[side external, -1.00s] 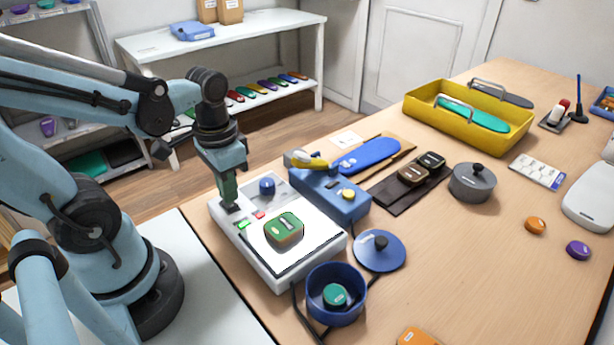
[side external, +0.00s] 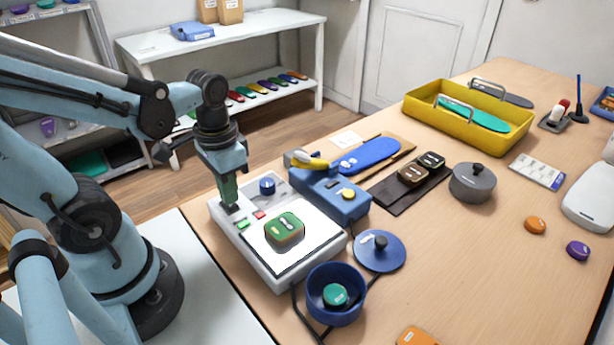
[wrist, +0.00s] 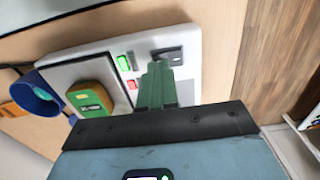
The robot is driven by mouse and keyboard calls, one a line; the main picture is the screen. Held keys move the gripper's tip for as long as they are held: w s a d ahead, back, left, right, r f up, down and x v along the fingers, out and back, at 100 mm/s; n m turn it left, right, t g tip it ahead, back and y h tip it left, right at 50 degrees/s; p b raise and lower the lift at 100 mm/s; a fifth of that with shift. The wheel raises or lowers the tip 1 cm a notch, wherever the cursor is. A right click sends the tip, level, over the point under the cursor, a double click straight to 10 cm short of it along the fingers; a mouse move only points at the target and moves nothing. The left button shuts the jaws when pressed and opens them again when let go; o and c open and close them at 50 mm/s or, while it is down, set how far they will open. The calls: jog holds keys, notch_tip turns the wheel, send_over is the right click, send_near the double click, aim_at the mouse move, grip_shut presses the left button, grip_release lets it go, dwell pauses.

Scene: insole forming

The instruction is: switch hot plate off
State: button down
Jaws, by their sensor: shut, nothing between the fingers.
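The hot plate (side external: 302,262) is a white box with a pale heating surface on the table's near left part. A black switch (wrist: 168,56) shows in the wrist view at the panel's corner. My gripper (side external: 231,207) is shut and empty, pointing down at that corner of the panel. In the wrist view its green fingers (wrist: 157,88) are close to the switch. I cannot tell if they touch it. A green block with brown sides (side external: 284,230) sits on the heating surface.
A blue pot (side external: 335,308) with a green lid-like piece inside and a blue lid (side external: 380,251) stand in front. A blue device (side external: 335,200) with a yellow handle stands right behind the plate. A yellow crate (side external: 430,115) and grey pot (side external: 472,183) are further back.

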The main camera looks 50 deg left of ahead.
jog(key=shift+f, duration=0.7)
dwell(0.3)
jog(key=shift+r, duration=3.55)
jog(key=w+d+r+t, duration=0.1)
jog(key=w+d+t, duration=0.3)
jog(key=w+t, duration=0.3)
jog(key=shift+w+r, duration=0.2)
jog(key=shift+w, duration=0.05)
jog(key=c, duration=1.8)
grip_release()
